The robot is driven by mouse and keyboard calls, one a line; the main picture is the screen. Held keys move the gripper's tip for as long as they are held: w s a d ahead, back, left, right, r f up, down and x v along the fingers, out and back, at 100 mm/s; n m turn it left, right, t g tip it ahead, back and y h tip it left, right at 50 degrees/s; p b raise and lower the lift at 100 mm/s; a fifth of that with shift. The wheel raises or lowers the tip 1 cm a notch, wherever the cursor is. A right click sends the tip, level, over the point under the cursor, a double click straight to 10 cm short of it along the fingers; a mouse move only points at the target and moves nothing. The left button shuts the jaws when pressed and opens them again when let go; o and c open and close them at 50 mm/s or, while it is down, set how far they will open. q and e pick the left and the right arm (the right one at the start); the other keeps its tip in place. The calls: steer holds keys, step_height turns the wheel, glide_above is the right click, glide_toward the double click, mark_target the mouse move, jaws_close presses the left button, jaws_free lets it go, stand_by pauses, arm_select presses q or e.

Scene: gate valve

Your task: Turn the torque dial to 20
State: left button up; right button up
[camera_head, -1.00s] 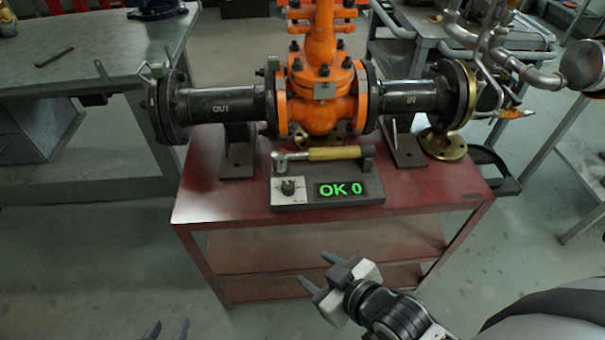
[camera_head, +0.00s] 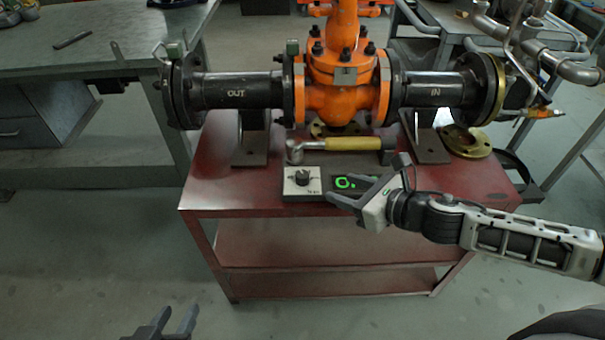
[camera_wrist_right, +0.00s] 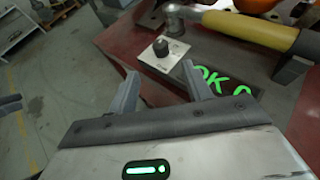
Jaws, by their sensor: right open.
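The torque dial (camera_head: 302,178) is a small black knob on a pale plate at the left of the grey tester box. It also shows in the right wrist view (camera_wrist_right: 161,47), beyond my fingertips. The green display (camera_head: 346,183) beside it is partly covered by my right gripper in the head view; the wrist view shows "OK" and part of another character. My right gripper (camera_head: 364,182) is open and empty, just right of the dial and apart from it. It also shows in the wrist view (camera_wrist_right: 160,85). My left gripper (camera_head: 175,322) is open and empty at the bottom left.
A torque wrench with a yellow handle (camera_head: 352,144) lies across the back of the tester. The orange valve (camera_head: 340,85) with black pipes stands behind on the red cart (camera_head: 215,185). The cart top left of the dial is clear.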

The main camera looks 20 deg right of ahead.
mark_target(304, 176)
steer(key=x, duration=1.3)
steer(key=shift+w+a+f+b, duration=0.1)
steer(key=shift+w+a+b, duration=0.1)
steer(key=shift+b, duration=0.2)
steer(key=c, duration=1)
